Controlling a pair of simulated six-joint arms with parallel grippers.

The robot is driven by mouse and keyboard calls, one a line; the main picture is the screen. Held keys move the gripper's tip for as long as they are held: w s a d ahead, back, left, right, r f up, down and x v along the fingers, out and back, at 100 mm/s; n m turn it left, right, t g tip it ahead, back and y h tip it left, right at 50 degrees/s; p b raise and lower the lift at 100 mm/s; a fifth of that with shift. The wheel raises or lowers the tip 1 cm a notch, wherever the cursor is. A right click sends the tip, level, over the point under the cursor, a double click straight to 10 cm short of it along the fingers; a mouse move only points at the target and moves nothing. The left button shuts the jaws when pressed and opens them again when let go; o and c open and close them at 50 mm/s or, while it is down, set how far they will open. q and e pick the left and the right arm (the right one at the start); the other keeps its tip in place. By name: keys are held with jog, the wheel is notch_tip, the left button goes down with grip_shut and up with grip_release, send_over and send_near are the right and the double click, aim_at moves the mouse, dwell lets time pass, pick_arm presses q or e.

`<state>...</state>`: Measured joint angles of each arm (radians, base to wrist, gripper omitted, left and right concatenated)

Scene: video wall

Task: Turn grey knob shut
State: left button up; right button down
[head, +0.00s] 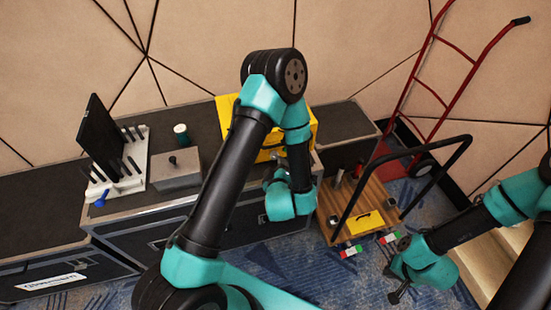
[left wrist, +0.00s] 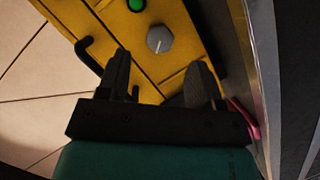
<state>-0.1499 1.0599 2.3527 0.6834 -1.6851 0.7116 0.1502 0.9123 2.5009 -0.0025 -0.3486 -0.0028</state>
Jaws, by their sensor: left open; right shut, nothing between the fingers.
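I cannot tell the exact gap. In the head view my left gripper (head: 276,168) is partly hidden by my wrist. My right gripper (head: 396,295) is shut and empty, low at the right.
A green button (left wrist: 137,4) and a black handle (left wrist: 95,52) are on the box. A wooden cart (head: 375,205) and a red hand truck (head: 431,90) stand right.

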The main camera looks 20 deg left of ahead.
aim_at(275, 158)
pick_arm(q)
jog(key=x, duration=0.6)
jog(key=shift+s, duration=0.1)
jog(key=c, duration=0.9)
